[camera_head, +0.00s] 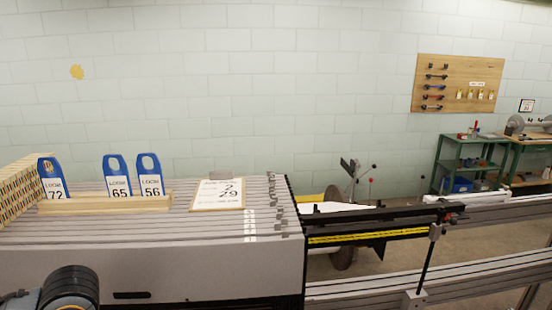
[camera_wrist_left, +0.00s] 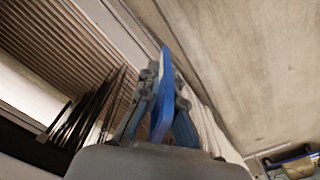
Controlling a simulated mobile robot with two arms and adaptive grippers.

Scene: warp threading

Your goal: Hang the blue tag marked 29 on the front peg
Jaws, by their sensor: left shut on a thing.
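In the left wrist view my left gripper (camera_wrist_left: 163,92) is shut on a blue tag (camera_wrist_left: 166,66). The tag is seen edge-on between the fingers, so its number is hidden. In the head view neither gripper shows. Three other blue tags, marked 72 (camera_head: 53,182), 65 (camera_head: 118,178) and 56 (camera_head: 151,178), stand upright in a wooden rack (camera_head: 105,205) on the left. A card (camera_head: 218,194) reading 2 and 29 lies on the slatted top to the right of the rack. I cannot make out which part is the front peg.
The grey slatted machine top (camera_head: 100,232) fills the lower left. A black beam with a yellow strip (camera_head: 367,235) and a small upright post (camera_head: 427,262) stand to its right. Green shelving (camera_head: 464,161) and a tool board (camera_head: 458,84) are farther back at the right.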

